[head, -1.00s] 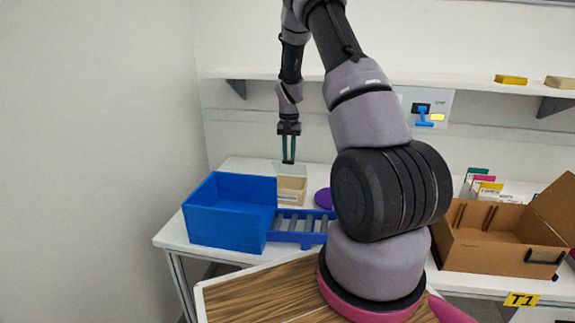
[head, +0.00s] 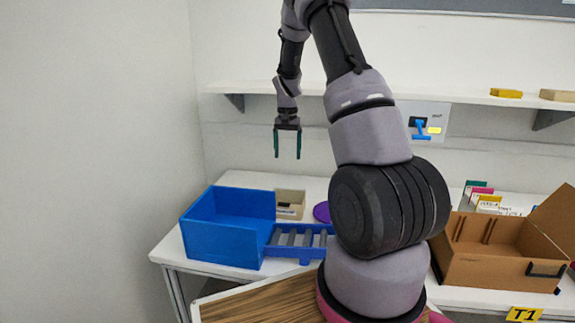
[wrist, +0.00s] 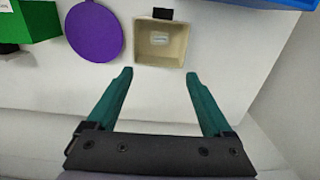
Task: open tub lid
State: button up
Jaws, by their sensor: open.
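The tub (head: 290,204) is a small beige box on the white table, behind the blue bin and the blue rack. I cannot make out a separate lid in the current views. My gripper (head: 288,155) hangs above the table, higher than the tub and apart from it. In the wrist view the green fingers of my gripper (wrist: 158,75) are spread wide with nothing between them.
A blue bin (head: 222,243) and rack (head: 297,250) stand in front of the tub. A purple disc (head: 321,212) lies beside it. A cardboard box (head: 490,264) is at the right. A shelf (head: 370,92) runs along the wall behind my gripper.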

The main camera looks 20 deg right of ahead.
jog(key=shift+r, duration=1.85)
